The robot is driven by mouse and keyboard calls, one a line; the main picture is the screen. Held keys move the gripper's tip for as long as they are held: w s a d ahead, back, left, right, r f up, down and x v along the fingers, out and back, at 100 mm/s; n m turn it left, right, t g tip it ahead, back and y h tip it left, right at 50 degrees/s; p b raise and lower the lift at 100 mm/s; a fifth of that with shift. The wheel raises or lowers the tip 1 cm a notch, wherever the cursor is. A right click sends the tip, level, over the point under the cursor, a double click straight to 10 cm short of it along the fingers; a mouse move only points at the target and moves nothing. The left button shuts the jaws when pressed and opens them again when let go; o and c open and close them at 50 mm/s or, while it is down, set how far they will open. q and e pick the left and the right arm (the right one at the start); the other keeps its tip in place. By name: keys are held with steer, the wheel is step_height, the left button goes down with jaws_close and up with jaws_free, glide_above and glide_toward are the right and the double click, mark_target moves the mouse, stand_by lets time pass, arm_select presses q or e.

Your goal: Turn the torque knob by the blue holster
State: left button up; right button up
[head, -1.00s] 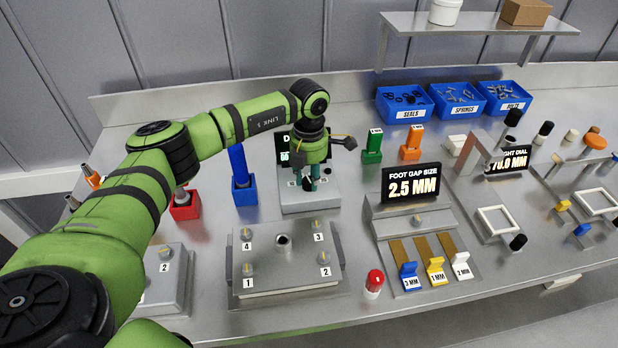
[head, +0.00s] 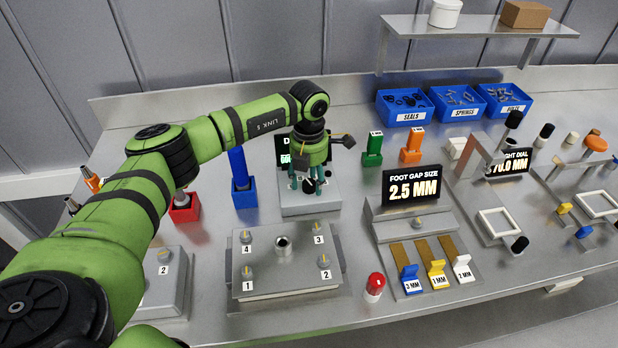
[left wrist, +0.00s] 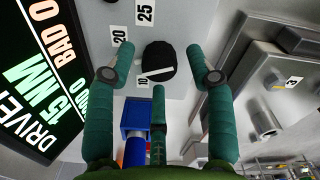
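The torque knob (left wrist: 160,58) is black with a white bar, on a grey panel with labels 10, 20 and 25. The bar's left end is close to the 10 label. The knob also shows in the head view (head: 308,186), partly behind my fingers. My left gripper (left wrist: 160,76) is open over it, its teal fingers spread around the knob with visible gaps at the sides. The blue holster (head: 244,194) with a blue driver stands left of the knob's box (head: 310,207). The holster also shows in the left wrist view (left wrist: 136,112). My right gripper is out of view.
A dark display (left wrist: 40,80) reads 15 NM beside the knob. A red holster (head: 185,208) stands left of the blue one. A metal block with numbered bolts (head: 285,262) lies in front. Green (head: 373,148) and orange (head: 411,148) holders stand to the right.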

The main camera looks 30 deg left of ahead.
mark_target(309, 182)
arm_select(q)
steer(key=shift+r, duration=0.25)
step_height(309, 182, up, 12)
steer(key=shift+f, duration=0.2)
stand_by(0.6)
